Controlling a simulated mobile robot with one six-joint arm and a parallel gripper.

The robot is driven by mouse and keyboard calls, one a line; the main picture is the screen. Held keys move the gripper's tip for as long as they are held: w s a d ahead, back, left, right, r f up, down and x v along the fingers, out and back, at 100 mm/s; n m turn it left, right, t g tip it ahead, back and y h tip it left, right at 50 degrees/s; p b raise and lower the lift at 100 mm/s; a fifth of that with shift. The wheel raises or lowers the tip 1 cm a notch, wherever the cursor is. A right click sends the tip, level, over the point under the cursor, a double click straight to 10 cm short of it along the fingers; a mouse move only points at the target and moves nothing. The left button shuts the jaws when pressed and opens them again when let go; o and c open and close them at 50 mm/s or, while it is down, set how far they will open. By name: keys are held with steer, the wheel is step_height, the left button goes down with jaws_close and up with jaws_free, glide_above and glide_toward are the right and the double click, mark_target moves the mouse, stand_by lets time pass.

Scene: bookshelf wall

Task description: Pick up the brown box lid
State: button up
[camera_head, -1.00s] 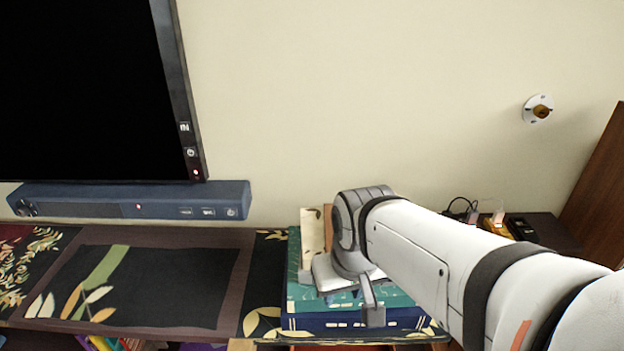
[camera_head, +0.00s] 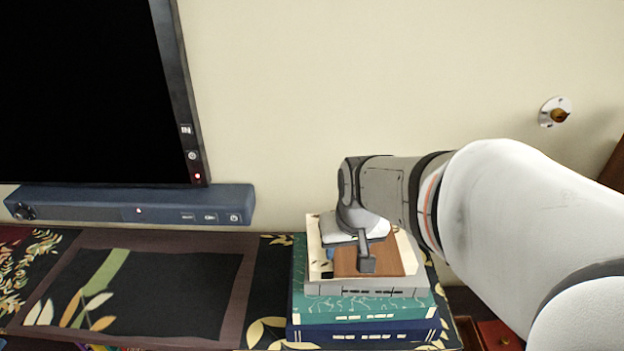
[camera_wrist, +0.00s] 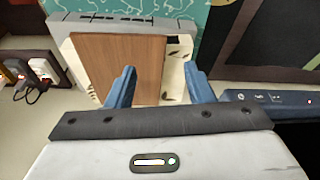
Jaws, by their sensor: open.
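The brown box lid (camera_head: 399,262) is a flat wood-brown rectangle lying on the cream top cover (camera_head: 318,262) of a book stack. In the wrist view the lid (camera_wrist: 115,58) is left of centre. My gripper (camera_head: 355,250) is open and empty, pointing down over the lid in the head view. In the wrist view my gripper (camera_wrist: 159,74) has its left blue finger in front of the lid's right part and its right finger over the cream cover beside it. The gripper hides part of the lid in the head view. I cannot tell the height gap between fingers and lid.
Teal and navy books (camera_head: 320,310) lie under the cream one. A dark television (camera_head: 90,90) and a blue soundbar (camera_head: 130,205) are at left. The wall stands close behind the stack. A dark leaf-patterned cloth (camera_head: 190,290) lies bare on the left. A red box (camera_head: 497,336) is at lower right.

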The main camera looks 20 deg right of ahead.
steer(key=shift+m+t+h, duration=0.4)
steer(key=shift+m, duration=0.5)
steer(key=w+d+f, duration=0.1)
steer(key=w+d, duration=0.2)
steer(key=w+d+f, duration=0.1)
steer(key=w+d, duration=0.2)
steer(key=w+d+f, duration=0.2)
steer(key=d, duration=0.1)
steer(key=shift+w+p, duration=0.3)
steer(key=shift+w, duration=0.1)
steer(key=shift+w+p+x, duration=0.2)
steer(key=shift+p+x, duration=0.1)
steer(key=shift+x, duration=2.3)
steer(key=shift+r, duration=0.1)
jaws_close()
